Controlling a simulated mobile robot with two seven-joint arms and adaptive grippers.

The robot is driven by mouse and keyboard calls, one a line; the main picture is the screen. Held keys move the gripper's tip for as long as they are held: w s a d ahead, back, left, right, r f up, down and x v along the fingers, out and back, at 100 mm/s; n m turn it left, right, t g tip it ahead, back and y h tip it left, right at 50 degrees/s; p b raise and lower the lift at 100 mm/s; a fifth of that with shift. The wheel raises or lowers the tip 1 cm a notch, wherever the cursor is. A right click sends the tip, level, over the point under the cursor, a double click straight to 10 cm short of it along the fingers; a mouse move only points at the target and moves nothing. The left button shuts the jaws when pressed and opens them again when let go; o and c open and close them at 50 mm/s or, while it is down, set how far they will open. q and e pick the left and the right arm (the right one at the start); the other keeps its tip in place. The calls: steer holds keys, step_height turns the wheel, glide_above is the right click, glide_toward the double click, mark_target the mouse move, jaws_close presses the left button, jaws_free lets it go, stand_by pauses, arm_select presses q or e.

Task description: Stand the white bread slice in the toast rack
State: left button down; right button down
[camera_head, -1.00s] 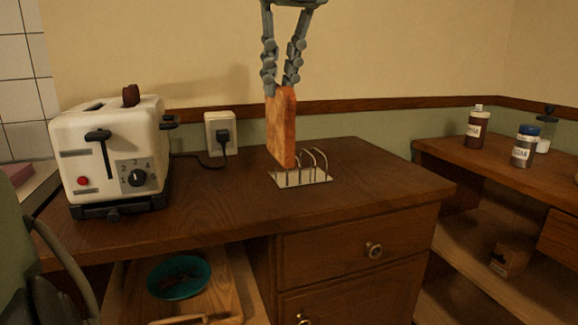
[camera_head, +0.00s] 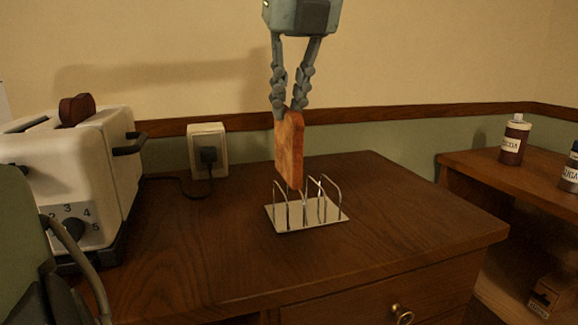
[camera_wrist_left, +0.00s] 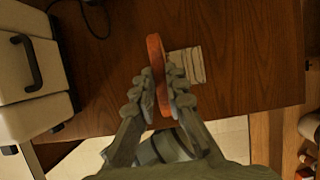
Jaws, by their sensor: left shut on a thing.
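The bread slice (camera_head: 290,150) looks orange-brown rather than white. It is upright, held by its top edge in my left gripper (camera_head: 292,108), which is shut on it. In the left wrist view the slice (camera_wrist_left: 156,55) shows edge-on between the fingers (camera_wrist_left: 162,92). The toast rack (camera_head: 308,213), a metal plate with several wire hoops, stands on the wooden counter. The slice's lower edge is at about the height of the hoop tops; I cannot tell whether it is between hoops. In the wrist view the rack (camera_wrist_left: 187,66) is partly hidden, just right of the slice. My right gripper is not in view.
A cream toaster (camera_head: 70,170) stands at the left of the counter (camera_head: 400,220). A wall socket (camera_head: 207,150) with a plug is behind. Bottles (camera_head: 514,140) stand on a separate shelf unit at the right. The counter around the rack is clear.

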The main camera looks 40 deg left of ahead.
mark_target(289, 143)
arm_select(q)
step_height(289, 143, down, 2)
steer(key=shift+f, duration=0.25)
step_height(289, 143, down, 4)
steer(key=shift+r, duration=0.15)
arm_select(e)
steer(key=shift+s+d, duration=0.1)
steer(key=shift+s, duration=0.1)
arm_select(q)
steer(key=shift+f, duration=0.2)
steer(key=c, duration=1.6)
jaws_free()
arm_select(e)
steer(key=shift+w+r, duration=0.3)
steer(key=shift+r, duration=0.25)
arm_select(q)
steer(key=shift+o, duration=0.2)
